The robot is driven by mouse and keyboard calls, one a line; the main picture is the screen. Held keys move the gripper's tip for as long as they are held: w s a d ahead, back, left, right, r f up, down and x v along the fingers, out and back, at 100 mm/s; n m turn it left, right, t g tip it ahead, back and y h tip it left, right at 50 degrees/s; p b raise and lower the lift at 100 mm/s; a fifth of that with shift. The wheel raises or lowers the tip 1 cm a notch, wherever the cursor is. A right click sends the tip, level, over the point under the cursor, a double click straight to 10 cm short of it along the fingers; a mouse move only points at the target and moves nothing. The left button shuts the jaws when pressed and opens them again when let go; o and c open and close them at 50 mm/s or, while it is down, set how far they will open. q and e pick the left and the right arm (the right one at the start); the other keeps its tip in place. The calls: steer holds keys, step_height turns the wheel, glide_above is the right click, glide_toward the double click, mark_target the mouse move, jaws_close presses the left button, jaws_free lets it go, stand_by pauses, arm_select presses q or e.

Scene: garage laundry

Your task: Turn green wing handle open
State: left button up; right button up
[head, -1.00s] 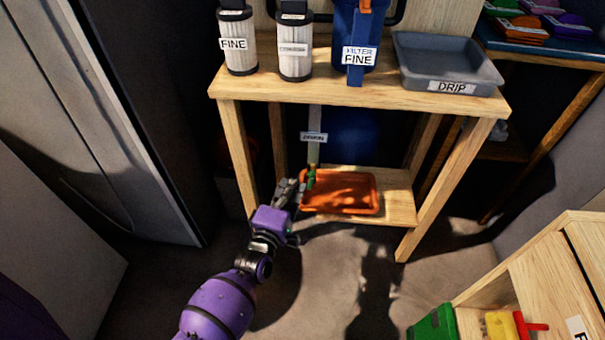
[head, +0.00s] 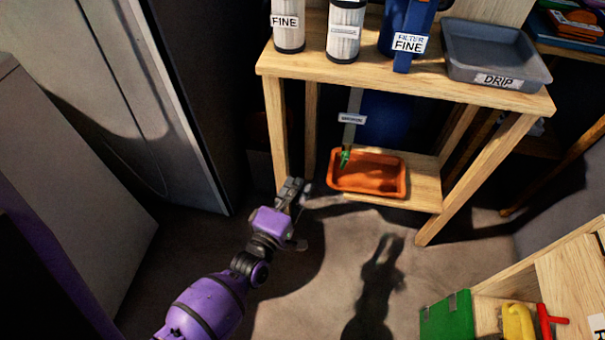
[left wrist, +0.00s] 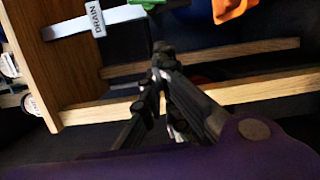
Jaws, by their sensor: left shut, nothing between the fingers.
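The green wing handle (head: 345,158) sits at the lower end of the grey drain pipe (head: 352,104), above the orange tray (head: 366,186). It is small, and I cannot tell how far it is turned. In the left wrist view, a bit of the green handle (left wrist: 150,4) shows at the top edge, beside the pipe with its DRAIN label (left wrist: 96,18). My left gripper (head: 297,188) is shut and empty, to the left of and nearer than the handle, apart from it. Its fingers (left wrist: 161,58) also show in the left wrist view. My right gripper is out of view.
A wooden bench (head: 400,90) stands over the handle, its legs on both sides. Filters, a blue housing (head: 405,35) and a DRIP tray (head: 493,52) are on top. A grey cabinet is at left, and a wooden unit is at lower right. The floor in front is clear.

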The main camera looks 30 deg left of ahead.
arm_select(q)
steer(key=o, duration=0.6)
steer(key=shift+n+y, duration=0.3)
steer(key=shift+n, duration=0.3)
steer(key=d, duration=0.1)
steer(key=w+d+b, duration=0.1)
steer(key=d, duration=0.1)
steer(key=w+d, duration=0.1)
steer(key=d, duration=0.1)
steer(key=shift+w+r, duration=0.1)
steer(key=shift+r, duration=0.15)
steer(key=m+y+b, duration=0.1)
steer(key=m+y, duration=0.1)
steer(key=m, duration=0.3)
glide_toward(345, 163)
steer(key=w, duration=0.2)
steer(key=m+y, duration=0.1)
steer(key=m, duration=0.5)
steer(key=w+m, duration=0.2)
steer(key=w+a+m+b, duration=0.1)
steer(key=w+m, duration=0.2)
steer(key=w+m+b, duration=0.1)
steer(key=w+m, duration=0.1)
steer(key=shift+w+a+r+m+g+y, duration=0.1)
steer(key=shift+w+a+m+g+y, duration=0.05)
steer(key=shift+a+m+g+y, duration=0.2)
jaws_close()
